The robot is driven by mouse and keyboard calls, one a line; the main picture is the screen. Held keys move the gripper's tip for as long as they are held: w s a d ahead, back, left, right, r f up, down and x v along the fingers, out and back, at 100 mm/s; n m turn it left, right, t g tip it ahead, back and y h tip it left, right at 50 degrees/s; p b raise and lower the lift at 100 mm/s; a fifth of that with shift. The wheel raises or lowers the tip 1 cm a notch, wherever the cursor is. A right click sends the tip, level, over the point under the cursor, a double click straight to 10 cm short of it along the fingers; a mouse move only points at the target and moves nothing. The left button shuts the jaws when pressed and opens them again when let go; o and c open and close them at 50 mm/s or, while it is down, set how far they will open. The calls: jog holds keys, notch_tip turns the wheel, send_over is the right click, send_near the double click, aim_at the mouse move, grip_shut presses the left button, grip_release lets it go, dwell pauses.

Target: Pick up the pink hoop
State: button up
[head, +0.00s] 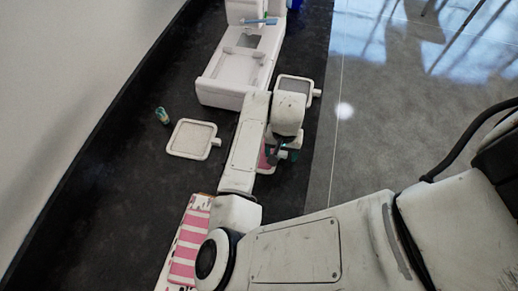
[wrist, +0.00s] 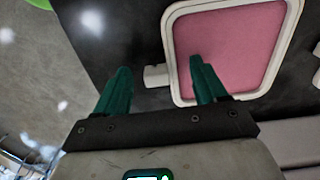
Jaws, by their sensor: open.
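The pink hoop (wrist: 232,42) is a square white frame with rounded corners, a pink inside and a short white tab (wrist: 156,76) on its left side in the wrist view. In the head view my arm covers most of the hoop, and only a bit of pink (head: 263,159) shows. My gripper (wrist: 159,68) has dark green fingers, which are apart. In the wrist view the tab shows between the fingers, and the right finger overlaps the frame's left side. I cannot tell the height between fingers and tab. In the head view my gripper (head: 284,153) is partly hidden by my wrist.
Two grey-filled hoops, one at left (head: 193,155) and one farther back (head: 310,82), lie on the dark counter (head: 130,170). A white machine (head: 220,96) stands behind. A small green item (head: 162,115) is at left; a pink-striped board (head: 190,245) is nearer. The counter ends at right.

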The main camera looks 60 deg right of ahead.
jog(key=shift+f, duration=0.35)
jog(key=shift+c, duration=0.2)
jog(key=c, duration=1.1)
jog(key=shift+r, duration=0.1)
jog(key=shift+c, duration=0.2)
